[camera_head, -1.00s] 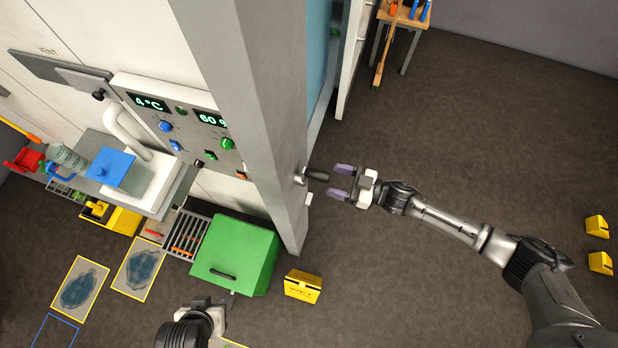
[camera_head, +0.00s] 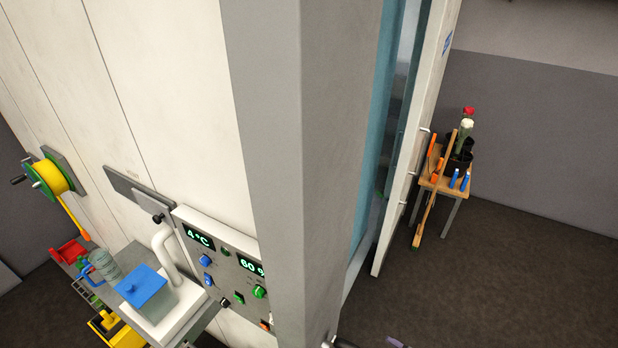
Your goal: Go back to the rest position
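Only a purple fingertip of my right gripper (camera_head: 396,342) shows at the bottom edge. The rest of that gripper and its arm are below the picture, so its opening is hidden. My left gripper is out of view.
The cold room's grey corner post (camera_head: 300,150) fills the middle. Its door (camera_head: 415,140) stands open on the right. A wooden table (camera_head: 450,183) with flowers and tools is beyond it.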

